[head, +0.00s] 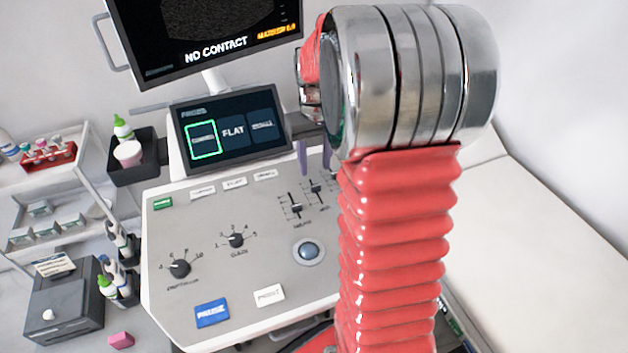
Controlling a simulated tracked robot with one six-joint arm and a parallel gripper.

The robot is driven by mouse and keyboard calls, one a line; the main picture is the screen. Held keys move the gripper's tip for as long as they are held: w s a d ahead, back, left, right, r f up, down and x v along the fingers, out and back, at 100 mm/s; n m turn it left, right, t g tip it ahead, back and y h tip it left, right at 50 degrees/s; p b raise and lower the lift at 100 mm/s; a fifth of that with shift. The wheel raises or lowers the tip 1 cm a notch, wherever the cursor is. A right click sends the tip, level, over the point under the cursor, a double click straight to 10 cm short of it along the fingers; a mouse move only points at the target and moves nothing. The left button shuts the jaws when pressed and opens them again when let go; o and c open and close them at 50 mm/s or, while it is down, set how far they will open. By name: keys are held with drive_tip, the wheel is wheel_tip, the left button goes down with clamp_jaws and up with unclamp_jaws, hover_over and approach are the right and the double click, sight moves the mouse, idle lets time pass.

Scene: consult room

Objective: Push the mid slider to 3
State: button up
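The console panel (215,285) carries a group of vertical sliders right of its centre. The mid slider (316,188) is the second from the left, with a dark knob around the middle of its track; its scale numbers are too small to read. The near slider (296,208) is to its left and lower. A further slider to the right is partly hidden by my arm. My gripper (314,158) shows as two purple fingers just beyond the mid slider, pointing down with a gap between them. Nothing shows between them, and contact with the panel cannot be told.
Two knobs (180,268), a trackball (309,251) and a blue pause button (212,313) share the panel. A touch screen (232,130) and a monitor (205,35) stand behind it. A couch (560,250) lies to the right. My red arm covers the panel's right side.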

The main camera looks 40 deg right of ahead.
sight(316, 188)
wheel_tip(316, 188, down, 7)
drive_tip(key=shift+r, duration=0.1)
idle(0.4)
clamp_jaws()
idle(0.5)
